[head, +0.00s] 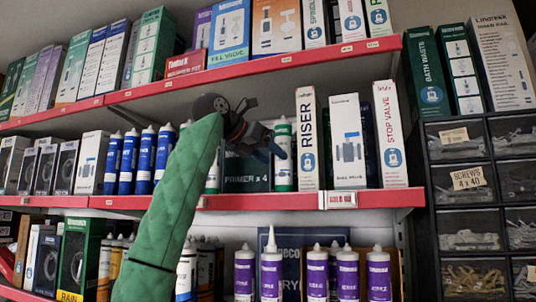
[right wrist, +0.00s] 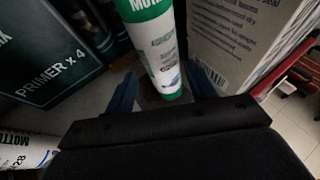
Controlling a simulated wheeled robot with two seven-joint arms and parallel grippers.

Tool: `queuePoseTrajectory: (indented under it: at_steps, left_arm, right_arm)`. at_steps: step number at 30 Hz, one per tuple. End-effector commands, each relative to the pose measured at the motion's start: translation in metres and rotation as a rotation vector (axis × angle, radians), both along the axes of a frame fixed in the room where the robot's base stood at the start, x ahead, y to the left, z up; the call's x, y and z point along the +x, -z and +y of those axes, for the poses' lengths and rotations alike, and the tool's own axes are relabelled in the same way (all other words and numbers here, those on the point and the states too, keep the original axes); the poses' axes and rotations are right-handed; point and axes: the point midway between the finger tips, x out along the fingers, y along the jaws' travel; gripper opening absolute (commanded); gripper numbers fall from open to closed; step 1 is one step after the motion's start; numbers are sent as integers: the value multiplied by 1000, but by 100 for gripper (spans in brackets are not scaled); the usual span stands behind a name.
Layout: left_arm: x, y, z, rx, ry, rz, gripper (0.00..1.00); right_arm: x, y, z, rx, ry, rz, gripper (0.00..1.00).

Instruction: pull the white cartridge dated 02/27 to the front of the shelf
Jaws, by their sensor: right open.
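A white and green cartridge (head: 283,155) stands upright on the middle shelf, between the dark PRIMER x 4 box and the RISER box. It also shows in the right wrist view (right wrist: 160,55), upper middle; its label is partly readable, but I can read no 02/27 date on any cartridge. My right gripper (head: 268,143) is open, in front of the primer box and close to this cartridge. In the right wrist view its blue fingers (right wrist: 165,82) lie either side of the cartridge's lower part; touching cannot be told. My left gripper is not in view.
The primer box (head: 245,178) stands left of the cartridge and the RISER box (head: 307,140) right. Another white-green cartridge (head: 212,178) is partly behind my green-sleeved arm. Blue cartridges (head: 147,160) stand farther left. The red shelf edge (head: 270,200) runs below; purple-labelled cartridges (head: 317,275) stand underneath.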

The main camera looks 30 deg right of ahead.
Motion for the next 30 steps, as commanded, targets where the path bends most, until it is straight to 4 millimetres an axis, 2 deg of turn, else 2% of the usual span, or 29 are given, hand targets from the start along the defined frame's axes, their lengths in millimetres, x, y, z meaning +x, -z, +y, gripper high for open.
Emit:
queuePoseTrajectory:
  at_steps: [7,13,21,30]
  left_arm:
    - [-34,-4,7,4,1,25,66]
    - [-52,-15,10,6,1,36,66]
    - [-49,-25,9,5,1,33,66]
    - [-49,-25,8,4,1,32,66]
  right_arm:
    - [4,6,-22,0,3,0,55]
    - [9,16,-48,0,3,0,55]
    - [13,27,-66,0,1,0,55]
    - [13,28,-67,0,0,0,55]
